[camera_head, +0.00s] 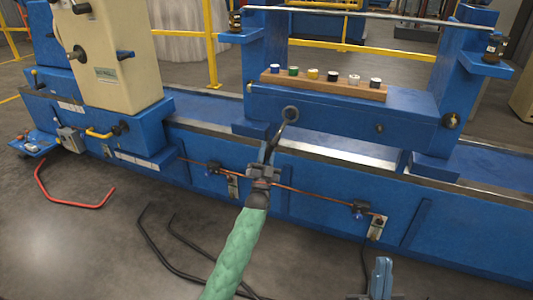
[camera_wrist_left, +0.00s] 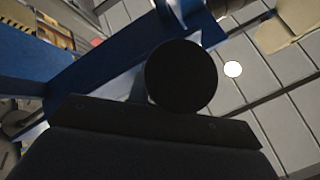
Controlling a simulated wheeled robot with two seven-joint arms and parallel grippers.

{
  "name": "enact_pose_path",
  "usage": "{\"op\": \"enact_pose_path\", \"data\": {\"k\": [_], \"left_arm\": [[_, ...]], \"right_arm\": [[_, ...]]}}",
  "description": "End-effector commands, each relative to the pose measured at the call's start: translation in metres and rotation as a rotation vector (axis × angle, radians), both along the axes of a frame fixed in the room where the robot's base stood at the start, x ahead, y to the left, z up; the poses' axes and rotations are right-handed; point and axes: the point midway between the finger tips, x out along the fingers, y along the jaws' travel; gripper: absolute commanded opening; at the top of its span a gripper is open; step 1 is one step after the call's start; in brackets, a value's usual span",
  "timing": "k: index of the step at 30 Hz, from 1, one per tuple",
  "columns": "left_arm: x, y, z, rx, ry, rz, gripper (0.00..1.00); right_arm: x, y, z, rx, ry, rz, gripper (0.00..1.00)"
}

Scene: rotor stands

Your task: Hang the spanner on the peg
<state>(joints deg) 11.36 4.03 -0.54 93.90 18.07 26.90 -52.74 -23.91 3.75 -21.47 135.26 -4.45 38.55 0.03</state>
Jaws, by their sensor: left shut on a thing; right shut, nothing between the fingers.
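My left gripper (camera_head: 265,168), at the end of the green-sleeved arm, is shut on the dark spanner (camera_head: 274,143). The spanner points up and slightly right, its ring end (camera_head: 290,113) close in front of the blue stand's front face in the head view. I cannot tell whether the ring touches the stand or is around a peg. A small dark stub (camera_head: 379,127) on that face, right of the ring, may be a peg. A dark round shape (camera_wrist_left: 182,75) fills the middle of the left wrist view. My right gripper (camera_head: 382,268) is shut and empty at the bottom.
A wooden strip (camera_head: 325,86) with several coloured-top pots sits on the blue stand (camera_head: 330,118). A metal bar (camera_head: 370,13) spans above it. A copper pipe (camera_head: 310,190) with valves runs along the lower blue bed. Black hoses and a red bent rod (camera_head: 70,204) lie on the floor.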

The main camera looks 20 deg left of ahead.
Motion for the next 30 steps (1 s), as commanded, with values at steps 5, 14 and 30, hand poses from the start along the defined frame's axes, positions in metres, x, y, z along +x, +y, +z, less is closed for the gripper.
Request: {"op": "enact_pose_path", "data": {"k": [5, 14, 30], "left_arm": [[0.004, 0.000, 0.000, 0.000, -0.001, 0.000, 0.00], [0.011, 0.000, -0.002, -0.001, -0.001, 0.000, 0.00], [0.011, -0.001, -0.002, -0.001, -0.001, 0.000, 0.00]], "right_arm": [[0.000, 0.000, -0.002, 0.000, 0.000, 0.000, 0.00], [0.000, 0.000, -0.004, 0.000, 0.000, 0.000, 0.00], [0.000, 0.000, -0.004, 0.000, 0.000, 0.000, 0.00]]}}
